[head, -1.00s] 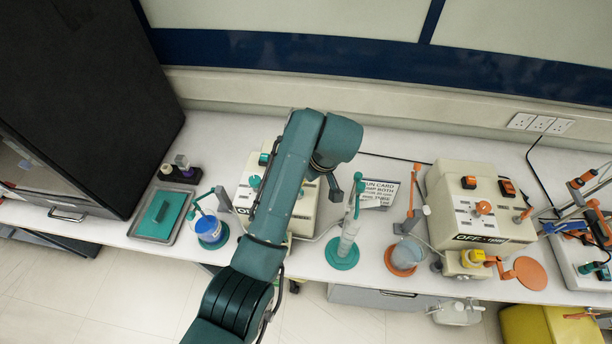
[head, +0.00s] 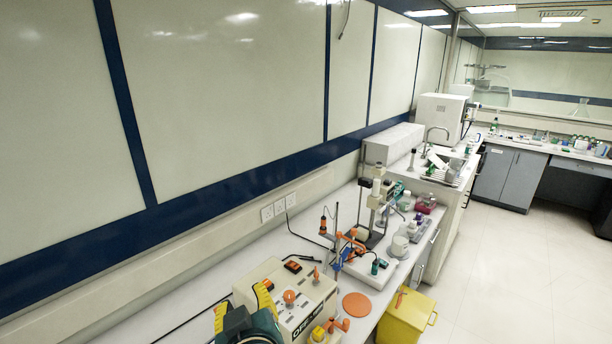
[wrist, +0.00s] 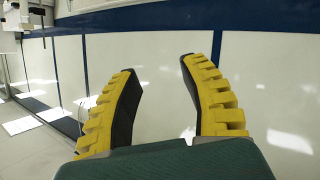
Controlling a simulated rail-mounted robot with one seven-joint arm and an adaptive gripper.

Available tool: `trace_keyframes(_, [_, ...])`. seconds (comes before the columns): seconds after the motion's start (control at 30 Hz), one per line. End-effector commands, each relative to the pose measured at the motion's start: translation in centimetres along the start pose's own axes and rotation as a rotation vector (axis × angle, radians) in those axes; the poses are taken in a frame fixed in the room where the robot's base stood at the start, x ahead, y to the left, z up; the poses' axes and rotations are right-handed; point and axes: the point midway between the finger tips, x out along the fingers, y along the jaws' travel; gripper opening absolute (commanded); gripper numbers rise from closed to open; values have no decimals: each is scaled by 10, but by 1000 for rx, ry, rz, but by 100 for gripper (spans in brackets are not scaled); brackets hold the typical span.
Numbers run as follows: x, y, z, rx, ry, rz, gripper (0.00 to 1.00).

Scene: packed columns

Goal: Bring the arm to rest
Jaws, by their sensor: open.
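My gripper (head: 240,302) shows at the bottom of the head view, its yellow-and-black fingers raised in front of the near end of the bench. In the wrist view, my gripper (wrist: 160,95) has its two fingers wide apart with nothing between them. Beyond the fingers is only the white wall panelling (wrist: 160,60) with dark blue strips. The fingers touch nothing that I can see. The rest of my arm is mostly below the head view.
A cream box with orange knobs (head: 290,297) stands just right of my gripper. An orange disc (head: 357,304) lies beside it on the bench. A yellow bin (head: 405,318) stands on the floor. Stands and a sink (head: 445,152) are farther along. The floor at right is clear.

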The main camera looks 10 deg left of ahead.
Motion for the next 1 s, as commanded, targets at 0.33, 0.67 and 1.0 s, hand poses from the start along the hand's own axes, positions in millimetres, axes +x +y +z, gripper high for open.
trace_keyframes(0.33, [-207, 148, -38, 252, 498, 511, 43])
trace_keyframes(0.67, [-298, 189, -138, 291, 625, 591, 43])
trace_keyframes(1.0, [-310, 200, -173, 298, 624, 587, 43])
